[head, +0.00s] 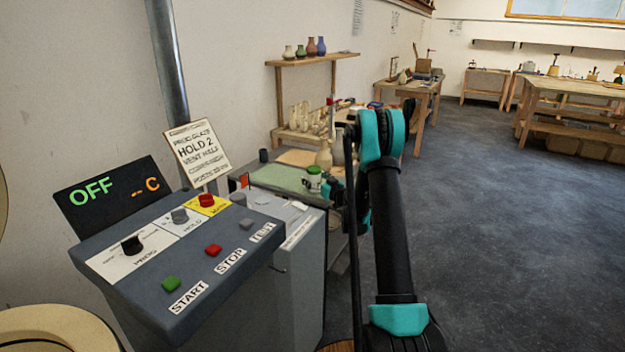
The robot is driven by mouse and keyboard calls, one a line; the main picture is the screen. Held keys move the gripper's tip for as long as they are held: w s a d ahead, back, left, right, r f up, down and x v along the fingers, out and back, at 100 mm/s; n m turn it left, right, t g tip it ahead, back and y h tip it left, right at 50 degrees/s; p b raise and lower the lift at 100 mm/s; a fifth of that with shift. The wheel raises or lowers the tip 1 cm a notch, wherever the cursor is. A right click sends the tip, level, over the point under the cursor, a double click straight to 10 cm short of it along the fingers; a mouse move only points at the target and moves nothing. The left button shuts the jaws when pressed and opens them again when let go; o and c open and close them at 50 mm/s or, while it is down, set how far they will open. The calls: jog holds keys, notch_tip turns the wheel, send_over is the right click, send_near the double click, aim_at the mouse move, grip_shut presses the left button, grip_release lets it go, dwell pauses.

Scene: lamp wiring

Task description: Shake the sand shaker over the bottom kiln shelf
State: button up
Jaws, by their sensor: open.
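A small white jar with a green lid, likely the sand shaker (314,178), stands upright on the green-topped work surface beyond the control panel. My gripper (327,189) is small in view and partly covered by my arm. Its teal and black end is just right of the jar, close to it. It is open, and I cannot tell whether it touches the jar. A round cream rim, perhaps the kiln (45,325), is cut off at the lower left. I cannot see the bottom kiln shelf.
A grey control panel (190,250) with buttons and a display (113,197) reading OFF stands at the front left. A placard (197,150) reads HOLD 2. The floor (480,220) at right is clear.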

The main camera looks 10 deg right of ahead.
jog(key=c, duration=1.4)
jog(key=shift+r, duration=0.1)
